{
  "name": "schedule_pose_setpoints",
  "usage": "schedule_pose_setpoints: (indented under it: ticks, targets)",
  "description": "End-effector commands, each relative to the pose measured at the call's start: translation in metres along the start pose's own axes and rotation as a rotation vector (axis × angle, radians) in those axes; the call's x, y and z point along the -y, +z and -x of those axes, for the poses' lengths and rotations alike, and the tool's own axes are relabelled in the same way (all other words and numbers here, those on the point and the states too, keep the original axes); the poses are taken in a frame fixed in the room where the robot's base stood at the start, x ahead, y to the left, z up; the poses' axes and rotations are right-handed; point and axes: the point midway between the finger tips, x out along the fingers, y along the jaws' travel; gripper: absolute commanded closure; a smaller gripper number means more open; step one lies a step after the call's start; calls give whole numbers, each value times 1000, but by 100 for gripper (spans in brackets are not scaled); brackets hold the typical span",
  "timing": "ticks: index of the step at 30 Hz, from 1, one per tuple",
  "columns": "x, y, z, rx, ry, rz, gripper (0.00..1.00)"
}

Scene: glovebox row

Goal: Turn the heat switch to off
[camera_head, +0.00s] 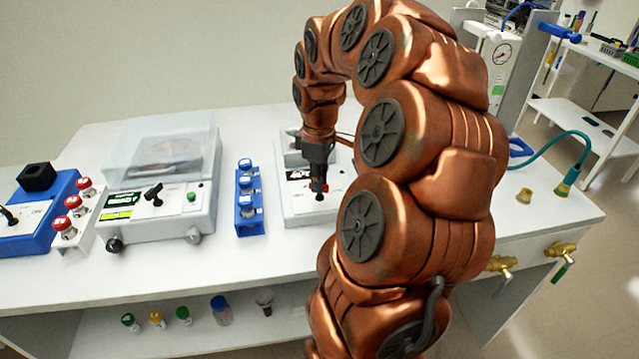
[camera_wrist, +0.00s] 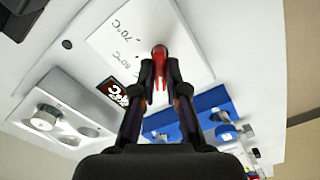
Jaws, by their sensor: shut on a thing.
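My gripper (camera_head: 319,186) points down at this panel in the head view.
A blue rack of vials (camera_head: 249,214) stands just left of the device. Further left are a clear-lidded machine (camera_head: 205,205) with its own black lever and a row of red-capped bottles (camera_head: 68,226). Brass valves (camera_head: 560,250) stick out at the bench's right front.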

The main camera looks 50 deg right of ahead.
Motion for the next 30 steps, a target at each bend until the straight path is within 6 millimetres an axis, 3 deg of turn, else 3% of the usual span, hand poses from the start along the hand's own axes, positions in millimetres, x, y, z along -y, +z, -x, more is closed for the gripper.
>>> schedule_pose_setpoints:
  ticks: [12, 27, 28, 30]
  targets:
    - [0, 0, 0, 1, -1, 166, 100]
    - [0, 0, 1, 1, -1, 183, 100]
    - [0, 0, 1, 1, -1, 183, 84]
    - [0, 0, 0, 1, -1, 183, 77]
